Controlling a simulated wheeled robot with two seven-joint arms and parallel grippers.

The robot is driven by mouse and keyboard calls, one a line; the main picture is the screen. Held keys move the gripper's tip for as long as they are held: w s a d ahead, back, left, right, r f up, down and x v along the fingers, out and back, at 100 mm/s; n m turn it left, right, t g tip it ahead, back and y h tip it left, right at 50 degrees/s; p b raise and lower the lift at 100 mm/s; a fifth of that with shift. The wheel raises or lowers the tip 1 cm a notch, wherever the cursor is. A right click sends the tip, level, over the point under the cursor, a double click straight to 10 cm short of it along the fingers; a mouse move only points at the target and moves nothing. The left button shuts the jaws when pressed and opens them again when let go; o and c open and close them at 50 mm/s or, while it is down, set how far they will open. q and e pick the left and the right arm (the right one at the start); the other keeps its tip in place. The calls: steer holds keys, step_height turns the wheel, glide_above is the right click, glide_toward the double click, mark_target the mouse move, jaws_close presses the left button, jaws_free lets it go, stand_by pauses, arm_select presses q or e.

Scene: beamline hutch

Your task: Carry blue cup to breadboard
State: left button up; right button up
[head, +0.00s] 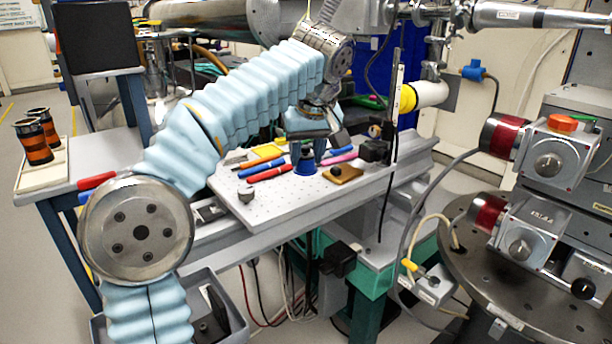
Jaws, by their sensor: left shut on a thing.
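The blue cup (305,165) is at the breadboard (297,200), a pale perforated plate in the middle of the head view. My left gripper (307,148) points down over the cup and is shut on it. The cup looks upright, with its base at or just above the board; I cannot tell whether it touches. The gripper hides the cup's upper part. My right gripper is not in view.
Red and blue markers (268,173), a brown block (343,174) and a small metal knob (245,194) lie around the cup. A black post mount (374,150) stands to the right. Two striped cups (38,140) stand far left.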

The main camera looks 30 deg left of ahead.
arm_select(q)
steer(key=w+f, duration=0.1)
steer(key=w+a+f, duration=0.1)
steer(key=shift+f, duration=0.35)
steer(key=shift+w+a+f+b, duration=0.1)
steer(key=shift+f+b, duration=0.1)
steer(key=shift+f, duration=0.75)
steer(key=shift+w+a+f+b, duration=0.1)
steer(key=shift+f+b, duration=0.1)
steer(key=shift+f, duration=0.7)
steer(key=shift+f, duration=0.2)
steer(key=o, duration=1)
steer(key=shift+r, duration=0.1)
steer(key=shift+o, duration=0.2)
